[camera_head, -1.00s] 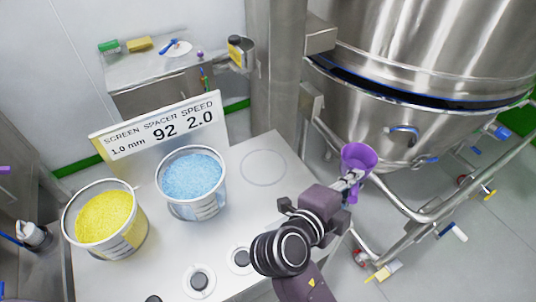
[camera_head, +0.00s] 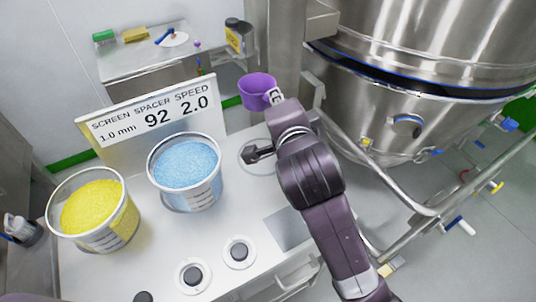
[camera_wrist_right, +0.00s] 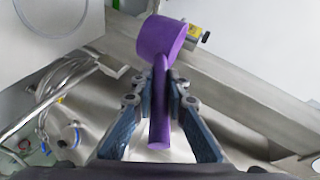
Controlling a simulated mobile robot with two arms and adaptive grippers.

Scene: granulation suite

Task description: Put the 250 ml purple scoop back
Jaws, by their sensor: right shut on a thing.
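The purple scoop (camera_head: 257,92) is held in the air near the far right edge of the white bench, to the right of the sign. My right gripper (camera_head: 273,98) is shut on its handle. The right wrist view shows the scoop's cup (camera_wrist_right: 160,40) beyond the fingertips and its handle lying between the two fingers (camera_wrist_right: 162,112). The scoop's volume marking cannot be read. My left gripper is in neither view.
A blue-filled bucket (camera_head: 205,194) and a yellow-filled bucket (camera_head: 118,234) stand on the bench (camera_head: 140,277) before a sign (camera_head: 150,118). A side table (camera_head: 140,62) stands behind. The large steel vessel (camera_head: 440,120) and its pipes fill the right.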

